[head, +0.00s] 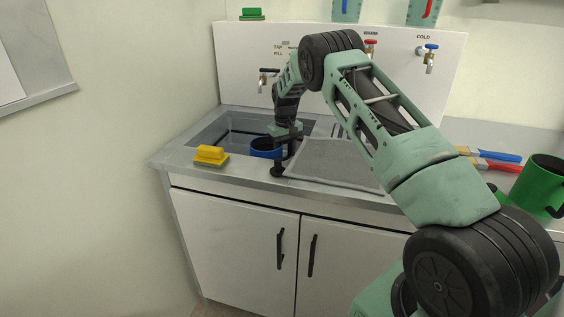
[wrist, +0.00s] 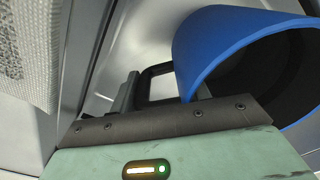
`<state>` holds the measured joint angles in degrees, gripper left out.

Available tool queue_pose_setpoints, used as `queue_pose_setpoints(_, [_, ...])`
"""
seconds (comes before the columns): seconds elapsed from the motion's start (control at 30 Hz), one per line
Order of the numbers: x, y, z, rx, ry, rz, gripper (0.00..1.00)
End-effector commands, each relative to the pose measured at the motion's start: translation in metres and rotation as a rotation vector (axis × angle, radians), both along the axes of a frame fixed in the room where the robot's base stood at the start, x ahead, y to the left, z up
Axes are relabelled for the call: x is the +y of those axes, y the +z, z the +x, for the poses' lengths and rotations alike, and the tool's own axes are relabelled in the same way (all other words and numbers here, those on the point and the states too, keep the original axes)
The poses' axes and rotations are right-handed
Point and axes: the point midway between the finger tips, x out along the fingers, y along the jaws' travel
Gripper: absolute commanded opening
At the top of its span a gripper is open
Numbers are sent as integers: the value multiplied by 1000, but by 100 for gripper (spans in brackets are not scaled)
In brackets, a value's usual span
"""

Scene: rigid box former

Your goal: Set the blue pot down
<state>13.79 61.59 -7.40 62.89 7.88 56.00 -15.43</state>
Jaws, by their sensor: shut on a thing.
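The blue pot (head: 264,148) is at the front right of the sink basin, upright or nearly so in the head view. Whether its base touches the basin is hidden. In the wrist view the pot's blue rim (wrist: 208,45) and dark inside fill the upper right, with a black handle (wrist: 157,71) on its left side. My gripper (head: 281,163) is at the pot's right side, over the sink's front edge, and is shut on the pot at its handle. The fingertips are mostly hidden in the wrist view.
The grey sink basin (head: 222,133) has a yellow brush or sponge (head: 209,154) on its front-left rim. A grey draining mat (head: 330,163) lies right of the pot. Taps (head: 266,77) are on the back panel. Brushes (head: 490,155) and a green mug (head: 541,180) are at right.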

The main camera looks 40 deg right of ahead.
Motion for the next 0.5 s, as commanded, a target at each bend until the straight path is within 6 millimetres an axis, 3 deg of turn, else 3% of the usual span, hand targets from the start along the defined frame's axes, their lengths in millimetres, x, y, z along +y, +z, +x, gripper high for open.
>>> queue_pose_setpoints(0.3, [0,-35,0,0,0,-1,3])
queue_pose_setpoints(0.5, [0,-38,1,-3,0,-1,3])
